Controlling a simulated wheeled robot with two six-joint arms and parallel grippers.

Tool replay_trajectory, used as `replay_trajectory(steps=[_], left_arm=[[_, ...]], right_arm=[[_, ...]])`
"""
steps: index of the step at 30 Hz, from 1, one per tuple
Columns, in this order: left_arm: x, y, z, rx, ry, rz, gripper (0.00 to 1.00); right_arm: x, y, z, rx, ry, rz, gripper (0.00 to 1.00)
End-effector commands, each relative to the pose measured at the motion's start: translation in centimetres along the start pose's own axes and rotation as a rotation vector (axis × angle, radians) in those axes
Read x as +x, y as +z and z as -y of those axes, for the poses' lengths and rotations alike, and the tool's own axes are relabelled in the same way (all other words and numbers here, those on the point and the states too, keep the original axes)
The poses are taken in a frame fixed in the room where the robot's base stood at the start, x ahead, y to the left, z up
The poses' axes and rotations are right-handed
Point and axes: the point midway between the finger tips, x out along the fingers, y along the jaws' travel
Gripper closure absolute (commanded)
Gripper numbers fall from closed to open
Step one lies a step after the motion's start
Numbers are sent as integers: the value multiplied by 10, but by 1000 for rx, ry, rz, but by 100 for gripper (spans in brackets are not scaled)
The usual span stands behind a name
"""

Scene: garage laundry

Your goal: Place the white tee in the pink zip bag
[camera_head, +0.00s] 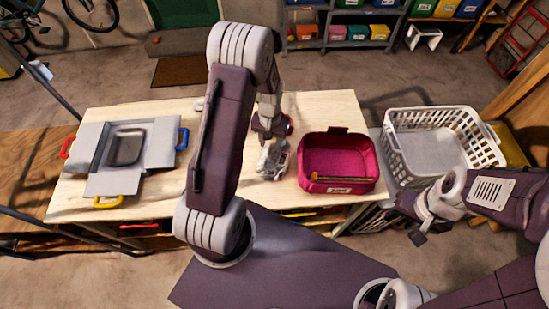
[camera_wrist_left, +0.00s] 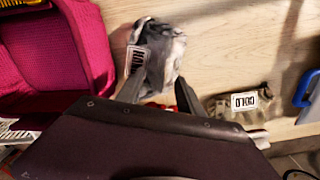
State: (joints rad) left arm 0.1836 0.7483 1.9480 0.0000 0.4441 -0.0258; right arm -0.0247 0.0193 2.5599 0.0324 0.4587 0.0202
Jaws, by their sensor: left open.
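The pink zip bag (camera_head: 314,152) stands open on the table, with a white label on its front; it also shows in the left wrist view (camera_wrist_left: 90,45). A crumpled grey-white cloth (camera_head: 272,161) with a "HAND" label lies left of the bag. In the left wrist view this cloth (camera_wrist_left: 165,50) is just beyond my open left fingertips (camera_wrist_left: 160,95). A pale beige-grey cloth (camera_wrist_left: 240,108) labelled "COLD" lies apart from it. I cannot tell surely which cloth is the white tee. My left gripper (camera_head: 268,130) is over the table. My right gripper (camera_head: 418,222) is off the table, its opening unclear.
A grey folding board (camera_head: 100,185) with red, blue and yellow handles covers the table's left end. A white laundry basket (camera_head: 400,168) stands right of the bag. A small red thing (camera_wrist_left: 185,95) is beside the left fingers. My left arm hides part of the table.

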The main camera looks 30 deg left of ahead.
Motion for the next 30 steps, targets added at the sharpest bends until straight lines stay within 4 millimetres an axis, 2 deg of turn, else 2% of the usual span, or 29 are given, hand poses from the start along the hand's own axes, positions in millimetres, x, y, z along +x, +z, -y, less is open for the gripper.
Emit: replay_trajectory(steps=[3, 7, 15, 17, 20, 30], left_arm=[[18, 1, 2, -1, 0, 8, 56], [40, 0, 2, 0, 0, 5, 56], [46, -1, 2, 0, 0, 0, 56], [46, -1, 2, 0, 0, 0, 70], [46, -1, 2, 0, 0, 1, 98], [46, -1, 2, 0, 0, 1, 100]], right_arm=[[-12, -1, 0, 0, 0, 0, 60], [-15, -2, 0, 0, 0, 0, 60], [-15, -2, 0, 0, 0, 0, 60], [-15, -2, 0, 0, 0, 0, 60], [-15, -2, 0, 0, 0, 0, 60], [-15, -2, 0, 0, 0, 0, 60]])
